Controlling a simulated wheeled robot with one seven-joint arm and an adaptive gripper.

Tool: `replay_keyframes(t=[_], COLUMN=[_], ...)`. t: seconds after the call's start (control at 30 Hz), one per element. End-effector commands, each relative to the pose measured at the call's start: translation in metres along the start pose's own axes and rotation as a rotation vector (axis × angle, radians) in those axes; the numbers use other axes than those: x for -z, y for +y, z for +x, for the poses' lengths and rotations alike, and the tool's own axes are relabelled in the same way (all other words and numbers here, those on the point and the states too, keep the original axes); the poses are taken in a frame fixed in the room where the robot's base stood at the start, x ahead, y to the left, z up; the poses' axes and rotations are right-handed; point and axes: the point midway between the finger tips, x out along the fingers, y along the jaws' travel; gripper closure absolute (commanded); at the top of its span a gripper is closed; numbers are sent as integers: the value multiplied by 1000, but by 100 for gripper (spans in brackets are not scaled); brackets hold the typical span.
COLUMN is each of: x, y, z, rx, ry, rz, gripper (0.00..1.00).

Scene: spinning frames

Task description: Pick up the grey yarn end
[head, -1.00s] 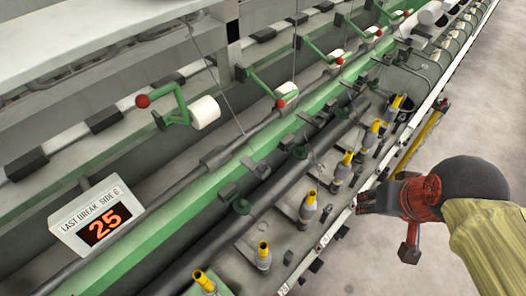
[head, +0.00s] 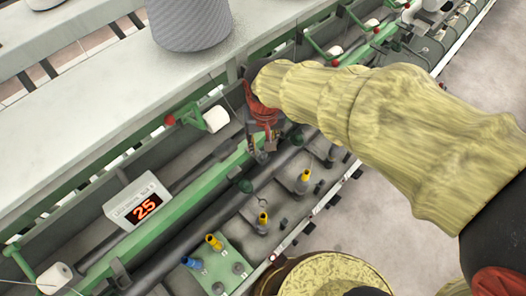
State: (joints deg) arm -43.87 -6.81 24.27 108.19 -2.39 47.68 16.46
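My gripper (head: 262,152) is over the green rail of the spinning frame, pointing down, to the right of a white roller (head: 216,118). Its fingers are small and dark, and I cannot tell whether they are open or shut. I cannot make out the grey yarn end clearly; the area around the fingers is partly hidden by my gripper and sleeve-covered arm. A large grey yarn package (head: 190,25) stands on the shelf at the top.
A display box (head: 138,200) reading 25 stands at left. Yellow-topped bobbins (head: 303,182) stand in a row below the rail. A green plate (head: 215,266) holds more bobbins at the bottom. A green lever with a red knob (head: 171,120) juts out beside the white roller.

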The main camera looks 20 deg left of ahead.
Motion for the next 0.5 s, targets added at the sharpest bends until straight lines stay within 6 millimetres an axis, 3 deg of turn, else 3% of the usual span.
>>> replay_keyframes(t=[0.5], x=[-1], y=[3], z=[62], rx=[-1], ry=[-3], rz=[1], gripper=[66])
